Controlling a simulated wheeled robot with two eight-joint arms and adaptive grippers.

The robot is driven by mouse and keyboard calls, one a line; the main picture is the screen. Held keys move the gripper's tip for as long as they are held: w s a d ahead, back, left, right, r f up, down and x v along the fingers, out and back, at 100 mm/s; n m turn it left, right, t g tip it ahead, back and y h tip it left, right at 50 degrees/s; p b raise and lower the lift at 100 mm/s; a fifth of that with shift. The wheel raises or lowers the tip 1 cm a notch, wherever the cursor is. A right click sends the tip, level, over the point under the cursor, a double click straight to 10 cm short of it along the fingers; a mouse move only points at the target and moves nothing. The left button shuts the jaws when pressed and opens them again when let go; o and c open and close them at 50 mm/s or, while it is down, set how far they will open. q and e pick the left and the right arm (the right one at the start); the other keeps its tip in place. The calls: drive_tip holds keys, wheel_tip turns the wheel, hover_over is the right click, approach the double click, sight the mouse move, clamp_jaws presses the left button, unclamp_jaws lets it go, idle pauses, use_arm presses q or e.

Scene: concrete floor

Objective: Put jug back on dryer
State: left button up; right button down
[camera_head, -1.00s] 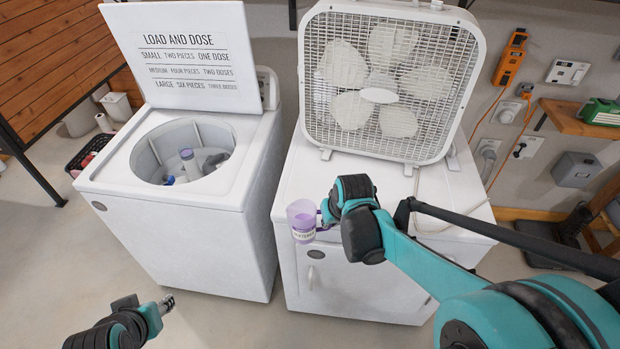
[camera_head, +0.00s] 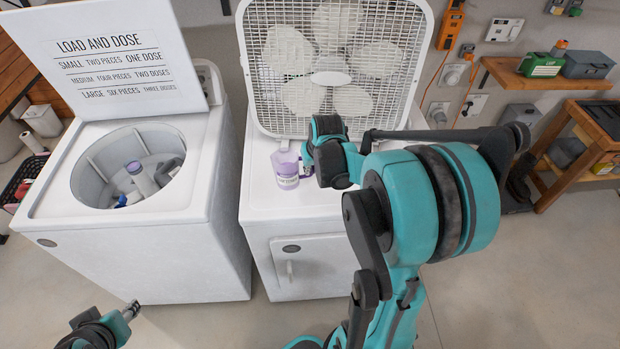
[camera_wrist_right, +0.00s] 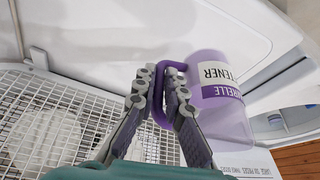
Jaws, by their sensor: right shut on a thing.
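My right gripper (camera_head: 306,168) is shut on the jug's handle, and the right wrist view shows both fingers (camera_wrist_right: 163,92) around the handle of the jug (camera_wrist_right: 221,95). The jug looks upright in the head view. My left gripper (camera_head: 130,309) is low at the left, apart from everything; its fingers are too small to judge.
A white box fan (camera_head: 330,78) stands on the back of the dryer. The open washer (camera_head: 125,215) at left holds several items in its drum, with a sign (camera_head: 112,60) on its raised lid. The dryer's front top is clear. A shelf (camera_head: 520,75) is at right.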

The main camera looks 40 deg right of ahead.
drive_tip(key=shift+w+d+f, duration=0.25)
drive_tip(key=shift+w+f, duration=0.15)
drive_tip(key=shift+w, duration=0.2)
wheel_tip(320, 180, down, 4)
drive_tip(key=shift+f+b, duration=0.1)
drive_tip(key=shift+b, duration=0.65)
drive_tip(key=c, duration=2)
unclamp_jaws()
drive_tip(key=o, duration=0.4)
